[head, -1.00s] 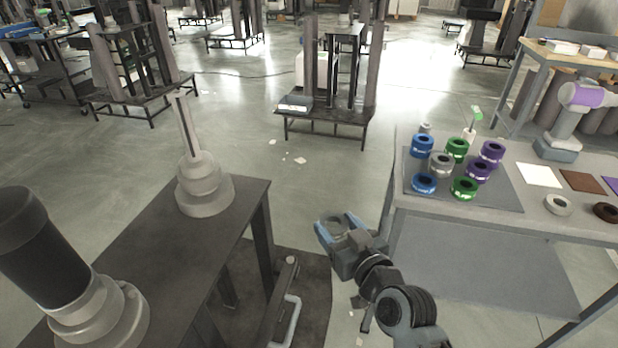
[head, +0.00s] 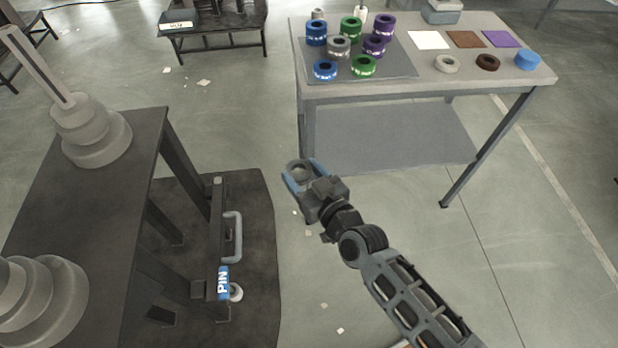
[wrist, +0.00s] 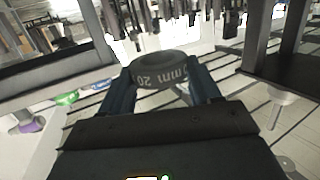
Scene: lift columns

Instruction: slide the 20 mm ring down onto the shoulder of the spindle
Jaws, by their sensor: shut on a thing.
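My gripper (head: 297,178) is shut on a grey ring (head: 299,167), held in the air over the floor between the two tables. In the wrist view the ring (wrist: 158,68) sits between both fingers, and its rim is marked 20 mm. A pale grey spindle (head: 92,133) stands on the dark table at the left, with a stepped round base and a thin slotted shaft, whose top shows at the upper left. The ring is well apart from it, to its right. A second stepped base (head: 35,290) is cut off at the lower left.
A light workbench (head: 455,85) at the upper right carries several blue, green, purple and grey rings on a grey mat (head: 400,66). Loose rings and coloured squares lie at its right. The dark table (head: 75,215) has a frame with a handle and a PIN label (head: 223,283) beside it.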

